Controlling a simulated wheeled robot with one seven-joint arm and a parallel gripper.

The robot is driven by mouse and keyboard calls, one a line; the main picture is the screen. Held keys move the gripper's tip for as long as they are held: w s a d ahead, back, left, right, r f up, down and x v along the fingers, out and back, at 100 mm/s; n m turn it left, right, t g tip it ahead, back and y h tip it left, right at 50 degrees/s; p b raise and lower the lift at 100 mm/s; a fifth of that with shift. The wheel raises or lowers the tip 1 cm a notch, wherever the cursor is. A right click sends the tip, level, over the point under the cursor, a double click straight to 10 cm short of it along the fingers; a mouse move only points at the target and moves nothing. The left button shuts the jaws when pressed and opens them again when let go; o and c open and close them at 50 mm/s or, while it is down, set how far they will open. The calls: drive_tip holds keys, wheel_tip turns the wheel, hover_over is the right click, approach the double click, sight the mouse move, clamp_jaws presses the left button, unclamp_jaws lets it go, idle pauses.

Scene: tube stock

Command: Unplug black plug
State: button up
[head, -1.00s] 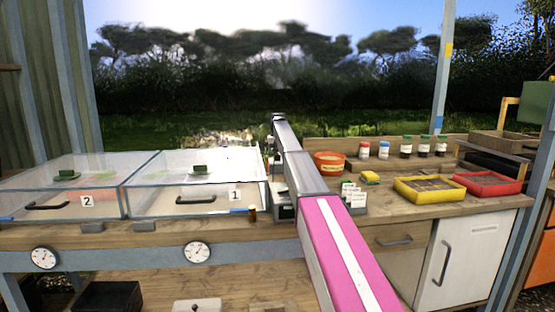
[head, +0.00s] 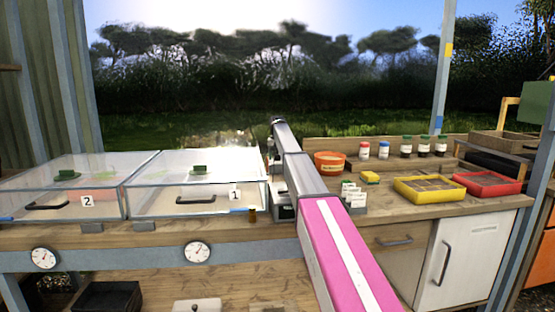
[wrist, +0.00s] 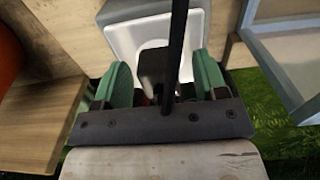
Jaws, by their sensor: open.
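In the wrist view, the black plug (wrist: 152,66) sits at a white socket plate (wrist: 119,38). A black cable (wrist: 178,40) runs down across the view in front of it. My gripper (wrist: 163,72) is open, with one green finger on each side of the plug. I cannot tell whether either finger touches it. The lower part of the plug is hidden by the dark gripper body. In the head view, my arm hides the plug and the gripper fingers.
Two clear-lidded boxes, numbered 2 (head: 86,201) and 1 (head: 234,194), stand left of my arm. To its right are an orange tub (head: 329,162), a card holder (head: 353,198), a yellow tray (head: 430,190), a red tray (head: 488,184) and several small bottles.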

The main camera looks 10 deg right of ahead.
clamp_jaws()
drive_tip(key=shift+r, duration=0.15)
drive_tip(key=shift+r, duration=2.85)
